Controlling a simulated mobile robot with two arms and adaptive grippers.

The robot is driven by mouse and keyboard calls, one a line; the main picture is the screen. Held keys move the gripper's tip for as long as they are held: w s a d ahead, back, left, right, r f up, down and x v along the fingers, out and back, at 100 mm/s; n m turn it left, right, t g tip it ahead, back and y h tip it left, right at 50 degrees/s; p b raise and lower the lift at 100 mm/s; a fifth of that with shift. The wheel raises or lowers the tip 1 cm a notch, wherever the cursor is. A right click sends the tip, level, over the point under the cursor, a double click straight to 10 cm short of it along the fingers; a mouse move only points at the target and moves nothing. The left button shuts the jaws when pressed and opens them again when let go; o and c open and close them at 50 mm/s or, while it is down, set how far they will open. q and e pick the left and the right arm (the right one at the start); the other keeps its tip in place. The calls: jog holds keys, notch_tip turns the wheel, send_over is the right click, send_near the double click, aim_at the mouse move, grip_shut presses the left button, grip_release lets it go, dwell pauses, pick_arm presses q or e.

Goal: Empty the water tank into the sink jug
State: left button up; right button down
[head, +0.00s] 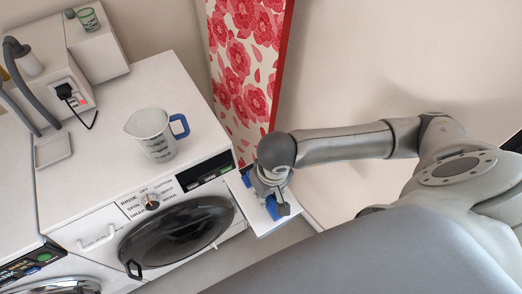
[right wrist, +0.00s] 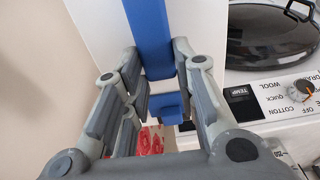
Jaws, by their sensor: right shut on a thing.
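The water tank (head: 258,221) is a white, flat box with blue parts. It sticks out at the right front corner of the washing machine, beside the display. My right gripper (head: 270,186) is over it and shut on its blue handle (right wrist: 150,38), which runs between the fingers in the right wrist view. The grip hides part of the tank, and I cannot see whether it holds water. A clear jug (head: 152,135) with a blue handle and dark markings stands upright on the machine top, apart from the gripper. My left gripper is not in view.
The washing machine (head: 190,88) has a dark round door (head: 177,235) and a dial (head: 151,202). A red floral panel (head: 240,75) stands behind the tank.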

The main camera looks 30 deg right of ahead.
jog(key=r+p, duration=0.1)
jog(key=r, duration=0.1)
jog(key=r+p, duration=0.1)
jog(key=r, duration=0.1)
jog(key=r+p, duration=0.2)
jog(key=shift+w+a, duration=0.25)
jog(key=shift+a+f, duration=0.1)
jog(key=shift+a, duration=0.4)
jog(key=shift+d, duration=0.2)
